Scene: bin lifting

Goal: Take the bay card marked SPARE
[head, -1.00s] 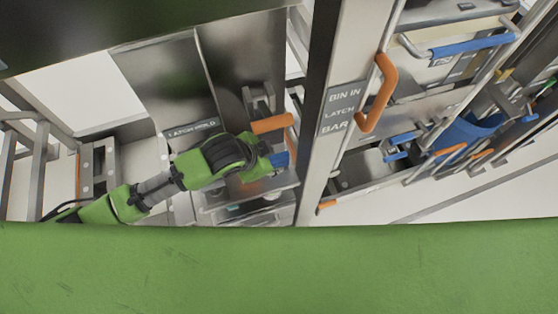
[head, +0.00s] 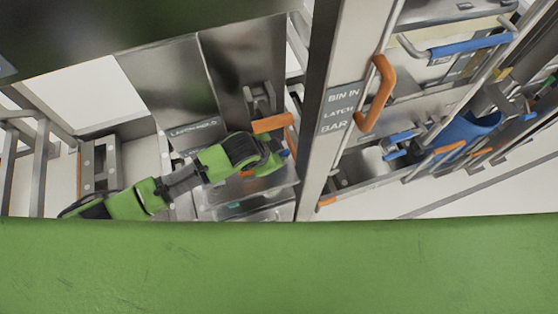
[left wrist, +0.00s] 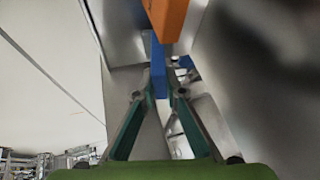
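My left gripper (head: 283,157) is in the middle of the head view, just below an orange handle (head: 272,123) on a grey metal unit. In the left wrist view its fingers (left wrist: 160,88) are drawn close together. A blue piece (left wrist: 158,68) lies in line with the narrow gap between the fingertips; I cannot tell whether they grip it. The orange handle (left wrist: 166,18) is just beyond them. I cannot make out a card marked SPARE in either view. My right gripper is not in view.
A grey post with a sign reading BIN IN LATCH BAR (head: 341,109) and an orange handle (head: 378,93) stands right of the gripper. Another label (head: 193,128) is on the panel behind my arm. A blue-handled bar (head: 472,42) and a blue bin (head: 468,130) are farther right.

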